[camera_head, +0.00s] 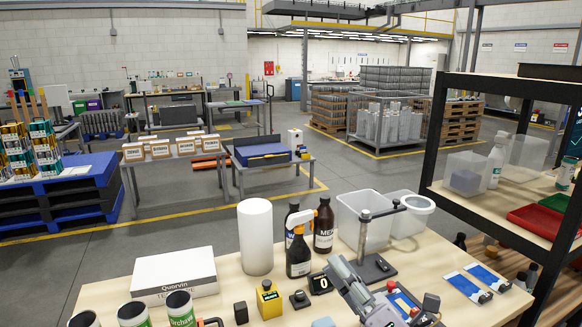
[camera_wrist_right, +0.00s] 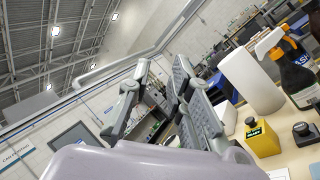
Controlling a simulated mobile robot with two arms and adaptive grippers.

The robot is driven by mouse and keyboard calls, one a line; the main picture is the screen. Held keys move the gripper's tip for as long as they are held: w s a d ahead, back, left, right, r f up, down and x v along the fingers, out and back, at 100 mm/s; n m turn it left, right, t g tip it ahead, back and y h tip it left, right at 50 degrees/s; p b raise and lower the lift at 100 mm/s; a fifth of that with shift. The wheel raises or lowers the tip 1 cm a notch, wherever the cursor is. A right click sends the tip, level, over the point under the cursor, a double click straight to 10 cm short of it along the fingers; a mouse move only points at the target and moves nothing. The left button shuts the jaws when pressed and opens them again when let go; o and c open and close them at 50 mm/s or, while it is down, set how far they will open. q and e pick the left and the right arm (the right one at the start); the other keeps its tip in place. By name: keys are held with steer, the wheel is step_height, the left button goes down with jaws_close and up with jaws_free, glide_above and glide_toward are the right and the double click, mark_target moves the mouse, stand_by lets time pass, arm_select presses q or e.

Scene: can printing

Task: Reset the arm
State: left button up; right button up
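My right gripper (camera_head: 343,276) is raised over the front right of the near table (camera_head: 240,288) in the head view, with its arm coming in from the bottom edge. In the right wrist view its fingers (camera_wrist_right: 161,66) stand apart with nothing between them. It points up and away from the tabletop, toward the wall and ceiling. My left gripper does not show in either view.
Close by stand a white roll (camera_head: 255,237), a spray bottle (camera_head: 299,245), a yellow device (camera_head: 269,300) and a black stand (camera_head: 372,268). A white box (camera_head: 175,274) and several cans (camera_head: 181,309) are at left. A black shelf (camera_head: 440,135) rises at right.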

steer(key=d+f+m+h, duration=1.05)
steer(key=m+h, duration=0.25)
steer(key=m, duration=0.4)
steer(key=s+d+f+m+g+h, duration=0.25)
steer(key=s+f+m+g, duration=0.3)
steer(key=f, duration=0.45)
steer(key=s+a+f+m+g+y, duration=0.1)
steer(key=s+f+m+g, duration=0.2)
steer(key=s+f+g, duration=0.5)
steer(key=s+f+m+g+y, duration=0.1)
steer(key=s+f+m, duration=0.3)
steer(key=s, duration=0.8)
step_height(320, 180, down, 27)
steer(key=s+g, duration=0.2)
steer(key=s, duration=0.1)
steer(key=s+d+f, duration=0.2)
steer(key=s+f, duration=1.3)
steer(key=s, duration=0.1)
steer(key=shift+d+f+n+g, duration=0.4)
steer(key=shift+n+g, duration=0.05)
